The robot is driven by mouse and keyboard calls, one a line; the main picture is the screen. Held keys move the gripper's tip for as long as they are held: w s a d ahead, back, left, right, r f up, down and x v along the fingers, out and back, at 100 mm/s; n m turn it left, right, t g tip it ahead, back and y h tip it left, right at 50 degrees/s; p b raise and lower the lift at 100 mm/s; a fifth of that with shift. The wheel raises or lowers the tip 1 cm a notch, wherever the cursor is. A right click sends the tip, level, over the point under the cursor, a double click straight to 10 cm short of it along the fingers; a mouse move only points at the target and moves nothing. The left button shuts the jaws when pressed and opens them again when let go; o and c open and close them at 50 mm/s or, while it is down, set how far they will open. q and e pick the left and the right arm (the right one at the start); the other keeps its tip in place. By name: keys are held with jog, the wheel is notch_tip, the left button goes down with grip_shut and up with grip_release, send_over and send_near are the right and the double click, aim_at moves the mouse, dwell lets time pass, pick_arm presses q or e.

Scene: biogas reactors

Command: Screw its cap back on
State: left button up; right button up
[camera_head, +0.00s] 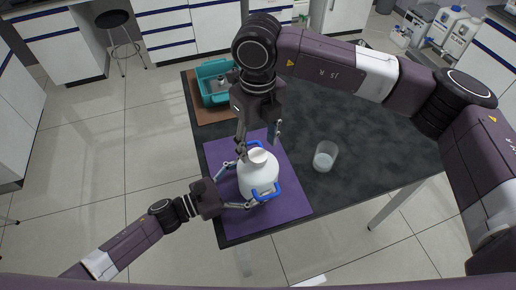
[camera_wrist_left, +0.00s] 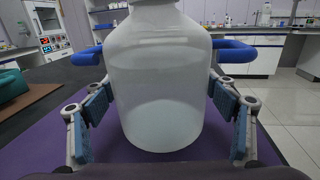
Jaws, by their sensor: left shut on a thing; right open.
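A white round-bodied jug (camera_head: 257,178) with blue handles stands upright on a purple mat (camera_head: 225,222). Its body also fills the middle of the left wrist view (camera_wrist_left: 155,85), where its top is out of frame. My left gripper (camera_head: 236,186) is shut on the jug, with a finger on each side of its body. My right gripper (camera_head: 259,143) is open and points down just above the jug's top. A white round top shows there; I cannot tell whether it is the cap or the bare neck. I see no separate cap clearly.
A clear glass beaker (camera_head: 325,156) stands on the dark table (camera_head: 375,150) right of the mat. A teal bin (camera_head: 213,82) with things inside stands on a brown mat (camera_head: 200,113) at the back left. The table's right part is clear. A stool (camera_head: 120,35) stands on the floor.

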aim_at(258, 155)
jog(key=shift+r, duration=0.75)
jog(key=shift+c, duration=0.4)
jog(key=n, duration=0.2)
jog(key=r+n, duration=0.1)
jog(key=n, duration=0.4)
jog(key=r+n, duration=0.1)
jog(key=n, duration=0.1)
jog(key=shift+r+n, duration=0.2)
jog(key=shift+n, duration=0.2)
jog(key=n, duration=0.2)
jog(key=r+n, duration=0.1)
jog(key=n, duration=0.1)
jog(key=shift+f, duration=4)
